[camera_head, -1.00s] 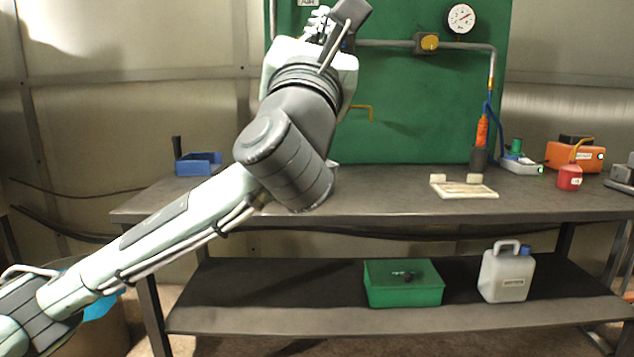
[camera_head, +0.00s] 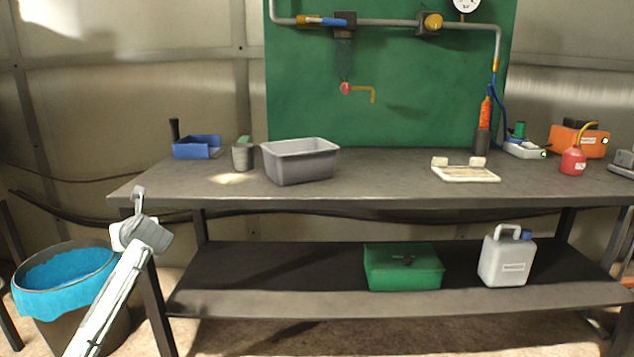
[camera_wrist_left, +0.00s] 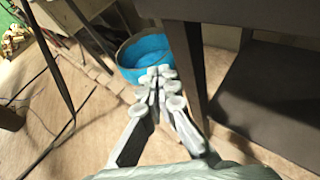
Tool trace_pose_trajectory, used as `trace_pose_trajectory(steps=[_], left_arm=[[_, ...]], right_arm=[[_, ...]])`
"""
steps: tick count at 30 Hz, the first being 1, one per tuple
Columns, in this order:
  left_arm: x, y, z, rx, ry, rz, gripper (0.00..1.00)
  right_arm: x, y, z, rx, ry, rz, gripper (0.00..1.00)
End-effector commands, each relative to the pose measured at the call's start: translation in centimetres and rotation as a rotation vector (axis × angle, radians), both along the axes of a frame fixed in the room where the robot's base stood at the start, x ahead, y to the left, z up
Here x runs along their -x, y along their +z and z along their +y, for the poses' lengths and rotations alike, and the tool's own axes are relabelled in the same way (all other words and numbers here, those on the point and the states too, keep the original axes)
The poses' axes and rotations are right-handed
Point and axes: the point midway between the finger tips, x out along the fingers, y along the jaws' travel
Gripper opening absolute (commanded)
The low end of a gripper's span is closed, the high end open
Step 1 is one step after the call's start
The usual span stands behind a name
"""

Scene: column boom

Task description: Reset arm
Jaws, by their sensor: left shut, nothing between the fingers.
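My left arm comes in from the lower left of the head view, stretched low in front of the workbench (camera_head: 225,205). Its gripper (camera_head: 139,193) is small there, beside the bench's front left corner. In the left wrist view the left gripper (camera_wrist_left: 157,76) has its fingers together with nothing between them. It points toward a bin with a blue liner (camera_wrist_left: 145,50). My right gripper is in neither view.
The blue-lined bin (camera_head: 65,272) stands left of the bench leg (camera_head: 158,300). A grey tray (camera_head: 300,163), a grey cup (camera_head: 242,157) and a blue box (camera_head: 196,148) stand on the bench top. A green box (camera_head: 403,268) and a jerrycan (camera_head: 507,260) stand on the lower shelf.

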Motion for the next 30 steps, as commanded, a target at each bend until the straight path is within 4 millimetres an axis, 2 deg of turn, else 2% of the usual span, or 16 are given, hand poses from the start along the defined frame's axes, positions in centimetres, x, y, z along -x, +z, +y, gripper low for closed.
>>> trace_pose_trajectory(steps=[1,3,8,9,17,24,30], left_arm=[[0.8,-2.2,1.4,0.015,0.028,0.035,0.0],[1.9,-4.9,3.2,0.034,0.066,0.077,0.0],[4.8,-10.7,6.9,0.074,0.144,0.167,0.0],[4.2,-10.1,6.1,0.144,0.167,0.086,0.0],[3.2,-11.6,4.0,0.6,0.393,-0.315,0.0],[2.1,-13.1,1.2,1.169,0.743,-0.762,0.0],[1.4,-13.9,-0.8,1.537,1.04,-1.038,0.0]], right_arm=[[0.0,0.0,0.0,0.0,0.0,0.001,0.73],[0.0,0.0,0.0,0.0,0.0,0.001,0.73],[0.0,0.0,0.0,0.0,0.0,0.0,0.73],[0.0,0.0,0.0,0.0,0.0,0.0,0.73],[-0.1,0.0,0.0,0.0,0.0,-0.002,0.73],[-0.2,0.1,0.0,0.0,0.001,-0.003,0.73],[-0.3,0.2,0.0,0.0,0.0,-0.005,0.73]])
